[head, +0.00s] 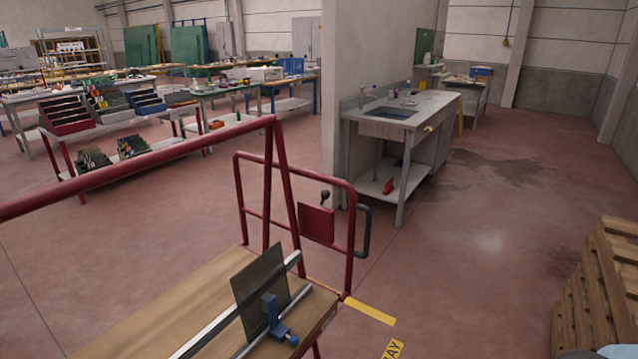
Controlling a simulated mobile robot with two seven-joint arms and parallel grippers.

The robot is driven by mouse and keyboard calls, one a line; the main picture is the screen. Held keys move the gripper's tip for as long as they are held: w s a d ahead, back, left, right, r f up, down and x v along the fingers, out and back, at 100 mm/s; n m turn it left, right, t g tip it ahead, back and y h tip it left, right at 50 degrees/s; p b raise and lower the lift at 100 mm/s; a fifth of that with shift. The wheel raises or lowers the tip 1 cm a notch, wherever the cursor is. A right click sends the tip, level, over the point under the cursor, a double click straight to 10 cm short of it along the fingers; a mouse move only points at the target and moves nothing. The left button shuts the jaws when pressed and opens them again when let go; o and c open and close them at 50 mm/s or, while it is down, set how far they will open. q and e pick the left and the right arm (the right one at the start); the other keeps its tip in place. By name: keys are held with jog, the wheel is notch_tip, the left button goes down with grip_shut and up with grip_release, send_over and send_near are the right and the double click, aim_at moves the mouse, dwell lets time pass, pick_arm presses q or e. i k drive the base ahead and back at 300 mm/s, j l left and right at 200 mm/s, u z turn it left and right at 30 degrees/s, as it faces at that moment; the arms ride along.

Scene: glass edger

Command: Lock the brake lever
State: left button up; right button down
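A short dark lever with a round black knob (325,196) stands at the upper edge of a red plate (316,224) on the end frame of a red-railed cart (240,240). I take it to be the brake lever. The knob points up, tilted slightly to the right. I cannot tell from this view whether it is locked. A black loop handle (366,232) sticks out just right of the plate. Neither of my grippers is in view.
The cart's wooden deck (180,312) carries a dark glass pane (259,285), metal rails and a blue clamp (272,318). A sink bench (402,112) stands behind. Wooden pallets (600,290) are at right. Floor between cart and pallets is open, with yellow tape (370,311).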

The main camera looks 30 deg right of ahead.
aim_at(325, 194)
jog(key=i+l, duration=0.15)
jog(key=l, duration=0.15)
jog(key=i+l+u, duration=0.2)
jog(key=l, duration=0.35)
jog(key=i+l, duration=0.2)
jog(key=l, duration=0.2)
jog(key=i+l, duration=0.2)
jog(key=l, duration=0.15)
jog(key=i+l, duration=0.2)
jog(key=l, duration=0.2)
jog(key=i+l, duration=0.2)
jog(key=l, duration=0.15)
jog(key=i+l, duration=0.2)
jog(key=l, duration=0.2)
